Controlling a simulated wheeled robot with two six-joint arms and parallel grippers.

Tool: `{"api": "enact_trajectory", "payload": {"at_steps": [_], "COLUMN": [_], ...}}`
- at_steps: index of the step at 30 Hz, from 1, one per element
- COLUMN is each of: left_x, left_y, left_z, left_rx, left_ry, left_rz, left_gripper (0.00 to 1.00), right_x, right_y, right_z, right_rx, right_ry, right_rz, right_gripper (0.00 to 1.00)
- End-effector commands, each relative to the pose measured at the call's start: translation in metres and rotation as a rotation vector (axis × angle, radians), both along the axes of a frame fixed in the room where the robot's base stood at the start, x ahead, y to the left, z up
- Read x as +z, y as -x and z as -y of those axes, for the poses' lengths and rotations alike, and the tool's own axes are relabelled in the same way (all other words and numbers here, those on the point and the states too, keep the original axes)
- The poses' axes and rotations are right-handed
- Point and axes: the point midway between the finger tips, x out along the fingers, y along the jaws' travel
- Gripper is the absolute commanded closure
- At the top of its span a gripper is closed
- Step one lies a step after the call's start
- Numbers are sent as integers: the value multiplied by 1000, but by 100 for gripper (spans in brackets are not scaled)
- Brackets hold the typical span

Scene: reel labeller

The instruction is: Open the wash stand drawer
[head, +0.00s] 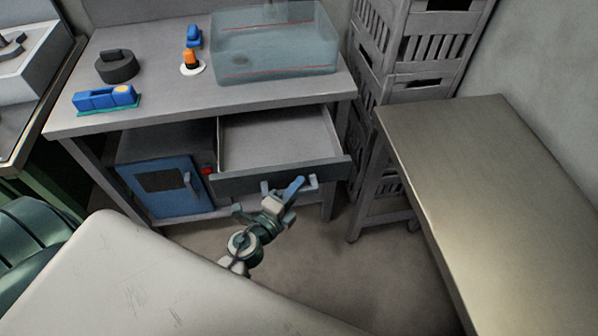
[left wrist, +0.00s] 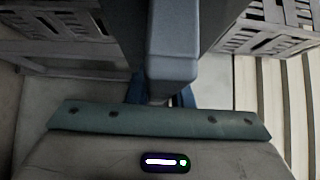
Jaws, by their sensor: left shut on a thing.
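The wash stand (head: 90,125) is a grey table at the back left. Its drawer (head: 275,140) is pulled well out, and its inside shows empty. My left gripper (head: 291,188) is at the drawer front (head: 240,183), with its blue fingers shut on the drawer handle (head: 312,180). In the left wrist view, the grey handle (left wrist: 173,65) runs between the blue fingers, which are mostly hidden behind it. My right gripper is not in view.
A clear water tank (head: 275,45), an orange-and-blue bottle (head: 190,60), a dark round piece (head: 117,68) and a blue-yellow item (head: 105,97) stand on top. A blue cabinet (head: 160,185) is below. Grey crates (head: 420,45) and a bench (head: 500,190) are at right.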

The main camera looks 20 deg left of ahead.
Motion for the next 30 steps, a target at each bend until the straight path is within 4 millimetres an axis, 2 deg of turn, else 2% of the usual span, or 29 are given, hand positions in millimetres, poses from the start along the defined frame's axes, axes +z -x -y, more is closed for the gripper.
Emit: {"api": "enact_trajectory", "payload": {"at_steps": [7,11,19,20,22,23,30], "left_x": [1,2,2,2,2,2,2], "left_y": [17,18,18,18,18,18,18], "left_z": [11,13,13,13,13,13,13], "left_rx": [0,0,0,0,0,0,0], "left_ry": [1,0,-1,-1,-1,-1,-1], "left_rz": [3,3,4,4,4,4,4], "left_gripper": [100,100,100,74,60,58,58], "right_x": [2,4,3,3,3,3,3], "right_y": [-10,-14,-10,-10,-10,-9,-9], "right_z": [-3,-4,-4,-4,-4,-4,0], "right_rx": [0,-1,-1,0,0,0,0], "right_ry": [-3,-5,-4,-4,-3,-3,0], "right_rz": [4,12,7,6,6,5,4], "right_gripper": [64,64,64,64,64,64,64]}}
